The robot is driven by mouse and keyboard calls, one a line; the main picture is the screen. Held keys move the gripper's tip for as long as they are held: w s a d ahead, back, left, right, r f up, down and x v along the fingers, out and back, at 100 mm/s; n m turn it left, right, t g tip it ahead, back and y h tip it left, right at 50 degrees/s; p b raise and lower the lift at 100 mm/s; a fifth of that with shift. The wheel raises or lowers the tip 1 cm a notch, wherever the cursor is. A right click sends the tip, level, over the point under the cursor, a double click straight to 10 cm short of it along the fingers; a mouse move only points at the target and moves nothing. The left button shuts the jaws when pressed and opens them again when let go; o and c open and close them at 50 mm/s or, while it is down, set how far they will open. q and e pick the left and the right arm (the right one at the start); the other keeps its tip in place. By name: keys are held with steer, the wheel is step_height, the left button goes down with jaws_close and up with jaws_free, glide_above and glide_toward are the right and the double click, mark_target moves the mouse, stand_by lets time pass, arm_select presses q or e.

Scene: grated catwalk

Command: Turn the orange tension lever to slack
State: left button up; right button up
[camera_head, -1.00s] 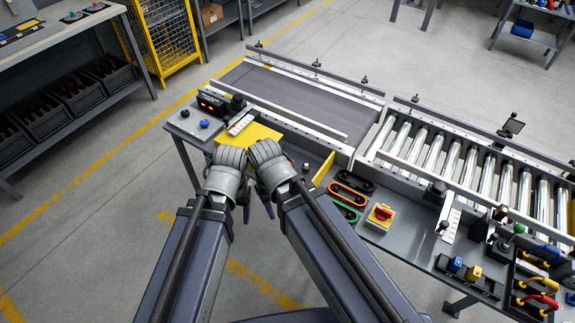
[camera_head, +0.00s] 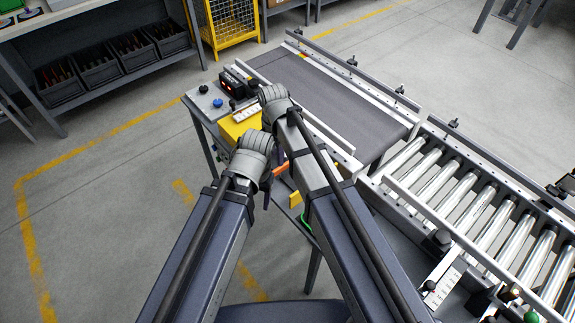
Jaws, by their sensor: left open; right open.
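A small orange bar (camera_head: 281,168), which looks like the tension lever, shows in the gap between my two arms at the near side of the conveyor bench. Its pivot and most of its mount are hidden by my arms, so I cannot tell its setting. My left gripper (camera_head: 266,188) is open, lower and just left of the orange bar. My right gripper (camera_head: 276,128) is open, higher up, over the bench by the yellow plate (camera_head: 240,124). The fingers of both are largely covered by my wrists. I see no contact with the bar.
The grey belt (camera_head: 330,90) runs behind, with the roller conveyor (camera_head: 460,205) to the right. A yellow strip (camera_head: 296,200) sits near my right forearm. Floor is clear at left.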

mark_target(277, 169)
steer(key=shift+w+d+f+n, duration=0.1)
steer(key=shift+w+d+n, duration=0.05)
steer(key=shift+w+n, duration=0.35)
arm_select(q)
steer(key=shift+w+d+f, duration=0.1)
steer(key=shift+d+f, duration=0.05)
steer(key=shift+d, duration=0.15)
arm_select(e)
steer(key=shift+s, duration=0.1)
steer(key=shift+f, duration=0.2)
step_height(277, 169, down, 8)
steer(key=b, duration=0.8)
steer(key=shift+r, duration=0.25)
arm_select(q)
step_height(277, 169, down, 8)
arm_select(e)
steer(key=shift+c, duration=0.3)
jaws_close()
